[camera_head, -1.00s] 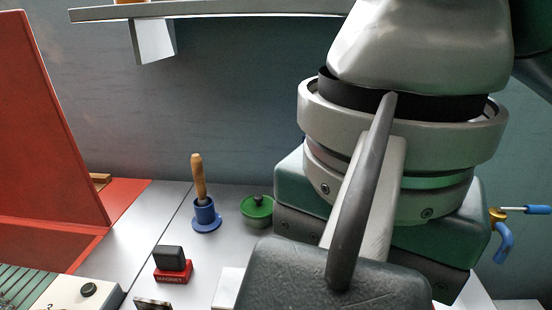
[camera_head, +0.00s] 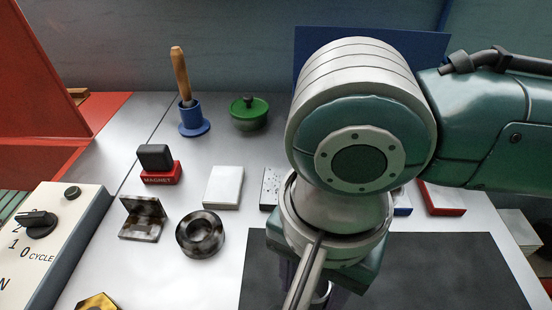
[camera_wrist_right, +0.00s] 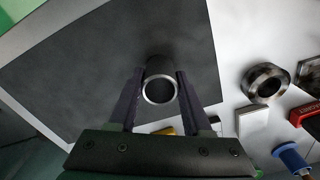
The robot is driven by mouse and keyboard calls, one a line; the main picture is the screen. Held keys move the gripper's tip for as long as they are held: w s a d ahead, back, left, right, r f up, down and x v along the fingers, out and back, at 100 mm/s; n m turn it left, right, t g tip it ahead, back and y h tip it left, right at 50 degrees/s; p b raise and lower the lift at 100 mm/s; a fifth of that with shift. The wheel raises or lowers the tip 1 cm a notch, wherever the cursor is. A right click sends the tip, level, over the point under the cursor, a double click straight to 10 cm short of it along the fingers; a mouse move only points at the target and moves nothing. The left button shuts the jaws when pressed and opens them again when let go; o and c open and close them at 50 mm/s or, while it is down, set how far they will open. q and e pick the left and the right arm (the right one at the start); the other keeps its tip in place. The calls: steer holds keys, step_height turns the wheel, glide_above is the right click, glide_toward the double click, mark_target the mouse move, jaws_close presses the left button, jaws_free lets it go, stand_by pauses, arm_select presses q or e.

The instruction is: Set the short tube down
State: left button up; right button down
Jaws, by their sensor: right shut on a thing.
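The short tube (camera_wrist_right: 160,90) shows in the right wrist view as a dark hollow cylinder with a bright round rim. My right gripper (camera_wrist_right: 158,85) is shut on it, with one finger on each side. The tube is over the dark mat (camera_wrist_right: 90,70), its open end facing the wrist camera. I cannot tell whether its far end touches the mat. In the head view my right arm hides most of the gripper and tube above the mat (camera_head: 440,275). My left gripper is not in view.
Left of the mat are a dark steel ring (camera_head: 200,235), an angle block (camera_head: 143,218), a white block (camera_head: 224,187) and a red magnet block (camera_head: 160,172). A blue holder (camera_head: 193,120) and a green lidded pot (camera_head: 249,113) stand behind. A control box (camera_head: 55,240) is at left.

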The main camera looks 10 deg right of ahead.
steer(key=shift+c, duration=1.7)
jaws_free()
step_height(320, 180, up, 12)
steer(key=p, duration=0.3)
steer(key=s+a+f+n+t+y, duration=0.1)
steer(key=s+a+n+y, duration=0.2)
steer(key=a+n+y, duration=0.15)
steer(key=s+d+f+n+t+h, duration=0.1)
steer(key=s+d+f+n+h, duration=0.1)
steer(key=d, duration=0.5)
steer(key=s+d+f+n+t+h, duration=0.1)
steer(key=s+d+f+n+h, duration=0.1)
steer(key=d, duration=0.6)
steer(key=shift+s+n+t, duration=0.3)
steer(key=shift+s+n, duration=0.15)
steer(key=shift+n, duration=0.6)
